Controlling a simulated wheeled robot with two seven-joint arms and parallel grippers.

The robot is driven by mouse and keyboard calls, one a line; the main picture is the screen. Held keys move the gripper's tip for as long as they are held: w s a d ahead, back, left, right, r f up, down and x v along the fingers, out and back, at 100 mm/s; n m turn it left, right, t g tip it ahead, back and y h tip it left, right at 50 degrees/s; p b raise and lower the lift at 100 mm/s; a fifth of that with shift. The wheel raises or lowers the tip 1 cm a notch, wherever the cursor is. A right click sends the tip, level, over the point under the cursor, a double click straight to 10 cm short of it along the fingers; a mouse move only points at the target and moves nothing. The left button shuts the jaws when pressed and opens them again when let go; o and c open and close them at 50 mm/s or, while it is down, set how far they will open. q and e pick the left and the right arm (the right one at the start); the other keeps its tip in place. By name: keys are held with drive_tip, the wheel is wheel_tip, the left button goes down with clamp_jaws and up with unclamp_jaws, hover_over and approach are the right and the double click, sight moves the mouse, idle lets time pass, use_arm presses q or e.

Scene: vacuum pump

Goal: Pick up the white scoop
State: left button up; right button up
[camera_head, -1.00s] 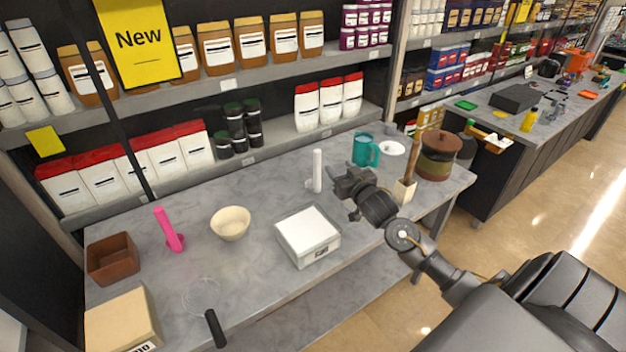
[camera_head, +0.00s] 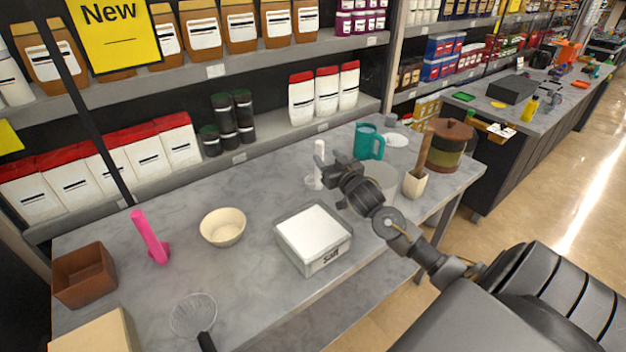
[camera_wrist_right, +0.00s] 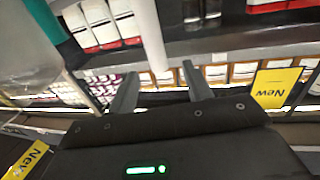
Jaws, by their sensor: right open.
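The white scoop (camera_head: 318,166) stands on the grey counter with its handle upright and its base at the bottom. My right gripper (camera_head: 333,172) is open, just to the right of the scoop's handle in the head view. In the right wrist view, the white handle (camera_wrist_right: 150,32) runs down toward the gap between the two open fingers of my right gripper (camera_wrist_right: 161,84). I cannot tell whether the fingers touch it. My left gripper is not in view.
A white-topped scale (camera_head: 313,232) sits in front of the scoop. A teal mug (camera_head: 369,142) stands behind my gripper. A cream bowl (camera_head: 223,227), a pink scoop (camera_head: 150,238) and a brown box (camera_head: 84,275) are on the left. A lidded jar (camera_head: 450,145) stands right.

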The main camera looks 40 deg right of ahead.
sight(322, 149)
drive_tip(key=shift+w+d+r, duration=0.2)
drive_tip(key=shift+w, duration=0.2)
drive_tip(key=shift+w+d+f, duration=0.1)
drive_tip(key=shift+w+f, duration=0.1)
drive_tip(key=shift+w, duration=0.35)
drive_tip(key=p+x, duration=0.3)
drive_tip(key=x, duration=0.1)
drive_tip(key=shift+w+d, duration=0.2)
drive_tip(key=shift+w+f, duration=0.1)
drive_tip(key=shift+w, duration=0.25)
drive_tip(key=shift+s, duration=0.1)
drive_tip(key=shift+c, duration=1.3)
clamp_jaws()
